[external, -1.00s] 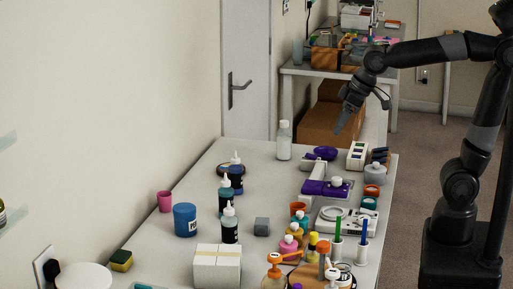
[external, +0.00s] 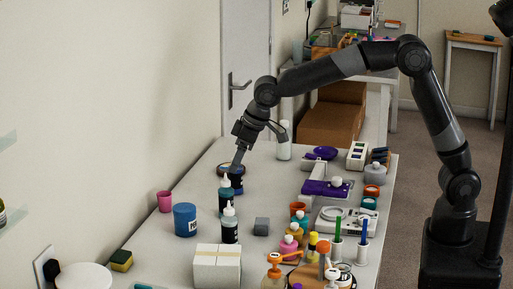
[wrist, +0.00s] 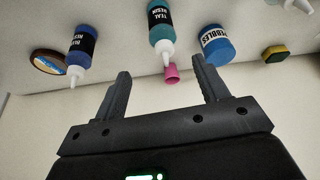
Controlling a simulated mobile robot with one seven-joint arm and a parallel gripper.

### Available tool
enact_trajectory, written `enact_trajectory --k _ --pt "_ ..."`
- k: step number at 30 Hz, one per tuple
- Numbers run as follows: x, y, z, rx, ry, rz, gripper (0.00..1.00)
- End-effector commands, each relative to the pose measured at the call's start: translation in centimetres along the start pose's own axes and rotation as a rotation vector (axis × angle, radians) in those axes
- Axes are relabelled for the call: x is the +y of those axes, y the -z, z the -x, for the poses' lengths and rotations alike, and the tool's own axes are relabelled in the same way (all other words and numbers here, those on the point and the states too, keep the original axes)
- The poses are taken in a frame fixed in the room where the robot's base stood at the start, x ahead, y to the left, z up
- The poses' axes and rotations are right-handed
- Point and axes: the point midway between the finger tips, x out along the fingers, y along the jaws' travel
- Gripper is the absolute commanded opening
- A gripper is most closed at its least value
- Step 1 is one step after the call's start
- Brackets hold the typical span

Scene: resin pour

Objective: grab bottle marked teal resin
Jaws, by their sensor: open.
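The teal resin bottle (wrist: 160,22) has a teal body, a black label reading "TEAL RESIN" and a pale nozzle. In the wrist view it appears at top centre, its nozzle lined up with the gap between my fingers. In the external view it seems to be the middle bottle (external: 225,198) of the row, standing upright on the table. My gripper (wrist: 161,70) is open and empty. In the external view my gripper (external: 238,165) is over the farthest bottle of the row and partly hides it, beyond the teal bottle.
A blue resin bottle (wrist: 81,48) and a round brown-rimmed disc (wrist: 47,62) are left of the teal one. A blue pebbles tub (wrist: 217,46), pink cup (wrist: 172,74) and sponge (wrist: 275,52) are near. Another bottle (external: 230,228) stands closer to the external camera.

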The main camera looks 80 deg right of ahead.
Motion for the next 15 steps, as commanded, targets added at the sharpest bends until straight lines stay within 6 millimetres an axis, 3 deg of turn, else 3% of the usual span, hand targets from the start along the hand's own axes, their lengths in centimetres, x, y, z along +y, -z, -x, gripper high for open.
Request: enact_trajectory --k 9,15 --pt "0.0 -0.1 -4.4 -0.004 -0.001 0.000 0.67" --pt "-0.1 -0.2 -6.0 -0.002 0.000 0.000 0.67"
